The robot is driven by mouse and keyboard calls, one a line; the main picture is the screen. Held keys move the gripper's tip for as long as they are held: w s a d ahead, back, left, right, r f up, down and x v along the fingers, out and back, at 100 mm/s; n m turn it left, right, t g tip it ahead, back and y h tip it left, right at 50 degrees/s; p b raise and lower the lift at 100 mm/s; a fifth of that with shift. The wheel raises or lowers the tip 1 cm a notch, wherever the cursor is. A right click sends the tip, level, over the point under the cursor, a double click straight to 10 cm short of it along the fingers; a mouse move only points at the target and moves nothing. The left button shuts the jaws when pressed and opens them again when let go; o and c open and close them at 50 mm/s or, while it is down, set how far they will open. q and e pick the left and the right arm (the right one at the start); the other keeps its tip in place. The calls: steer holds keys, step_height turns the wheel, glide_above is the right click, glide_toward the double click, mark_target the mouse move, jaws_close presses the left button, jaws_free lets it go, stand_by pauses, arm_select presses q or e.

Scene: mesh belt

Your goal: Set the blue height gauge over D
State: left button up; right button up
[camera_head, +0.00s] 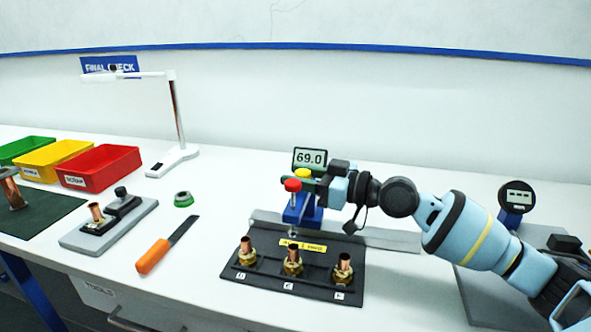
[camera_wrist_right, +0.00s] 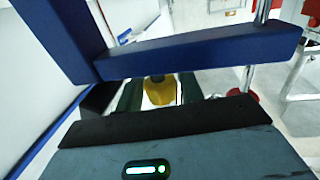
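The blue height gauge (camera_head: 302,208) stands at the back of the black fixture plate (camera_head: 312,288), with a red knob, a yellow top and a display reading 69.0. Its thin probe ends behind the middle fitting (camera_head: 292,262). The left fitting (camera_head: 245,252) sits over the label that looks like D; a third fitting (camera_head: 343,268) is at the right. My right gripper (camera_head: 318,181) is at the gauge's top. In the right wrist view, a yellow part (camera_wrist_right: 159,91) lies between its dark fingers (camera_wrist_right: 160,95); whether they press on it is unclear. My left gripper is not in view.
An orange-handled tool (camera_head: 153,256), a green ring (camera_head: 183,199) and a grey fixture (camera_head: 108,228) lie left of the plate. Red (camera_head: 98,168) and yellow (camera_head: 55,160) bins stand farther back. A round dial gauge (camera_head: 516,197) is at the right.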

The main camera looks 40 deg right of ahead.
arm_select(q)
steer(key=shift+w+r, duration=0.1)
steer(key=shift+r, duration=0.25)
arm_select(e)
steer(key=shift+w+a, duration=0.4)
steer(key=shift+w, duration=0.15)
